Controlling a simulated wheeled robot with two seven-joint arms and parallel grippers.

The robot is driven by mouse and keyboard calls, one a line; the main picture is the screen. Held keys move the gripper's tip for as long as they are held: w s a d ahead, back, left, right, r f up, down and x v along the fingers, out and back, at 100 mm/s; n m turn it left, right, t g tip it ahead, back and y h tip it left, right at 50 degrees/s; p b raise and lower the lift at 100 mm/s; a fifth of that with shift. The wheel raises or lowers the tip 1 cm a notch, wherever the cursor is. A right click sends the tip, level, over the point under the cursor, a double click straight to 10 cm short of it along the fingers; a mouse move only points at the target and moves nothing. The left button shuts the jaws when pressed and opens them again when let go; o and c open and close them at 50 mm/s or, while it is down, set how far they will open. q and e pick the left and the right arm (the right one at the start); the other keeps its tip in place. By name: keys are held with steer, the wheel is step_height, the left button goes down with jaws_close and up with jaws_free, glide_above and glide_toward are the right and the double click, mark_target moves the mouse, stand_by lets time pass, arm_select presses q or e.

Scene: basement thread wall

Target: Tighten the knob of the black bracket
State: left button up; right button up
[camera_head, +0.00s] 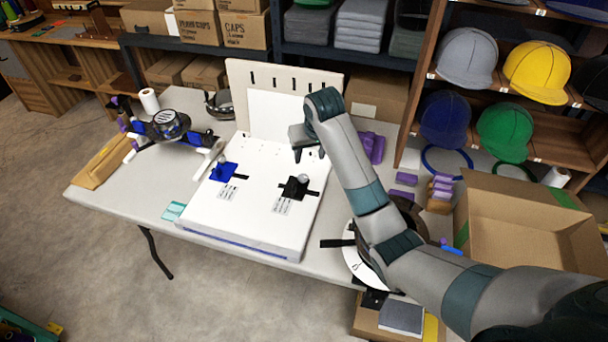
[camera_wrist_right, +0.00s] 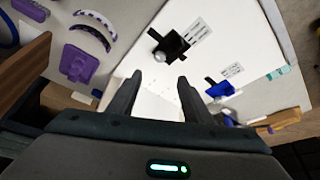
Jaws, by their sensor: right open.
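The black bracket (camera_head: 296,187) stands on the right part of a white board (camera_head: 250,215) on the table, with a pale knob (camera_head: 303,178) on it. In the right wrist view the black bracket (camera_wrist_right: 172,44) and its knob (camera_wrist_right: 158,59) show beyond the fingertips. A blue bracket (camera_head: 223,172) stands on the board's left part and also shows in the wrist view (camera_wrist_right: 222,89). My right gripper (camera_head: 309,155) is open and empty, above and behind the black bracket, apart from it. My left gripper is not in view.
A pegboard panel (camera_head: 285,80) stands behind the board. Purple parts (camera_head: 405,179) and an open cardboard box (camera_head: 530,215) lie to the right. A black-and-blue device (camera_head: 170,125) stands at the left of the table (camera_head: 120,190). Shelves with caps (camera_head: 467,57) rise at the back right.

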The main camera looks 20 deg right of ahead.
glide_toward(303, 177)
steer(key=p+x, duration=0.1)
steer(key=x, duration=0.4)
steer(key=shift+w+f, duration=0.1)
steer(key=shift+f, duration=0.3)
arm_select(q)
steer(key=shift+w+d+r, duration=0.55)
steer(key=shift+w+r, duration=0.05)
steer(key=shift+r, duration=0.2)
arm_select(e)
steer(key=shift+x, duration=0.9)
arm_select(q)
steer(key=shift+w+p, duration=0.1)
steer(key=shift+p, duration=0.2)
arm_select(e)
steer(key=c, duration=1.1)
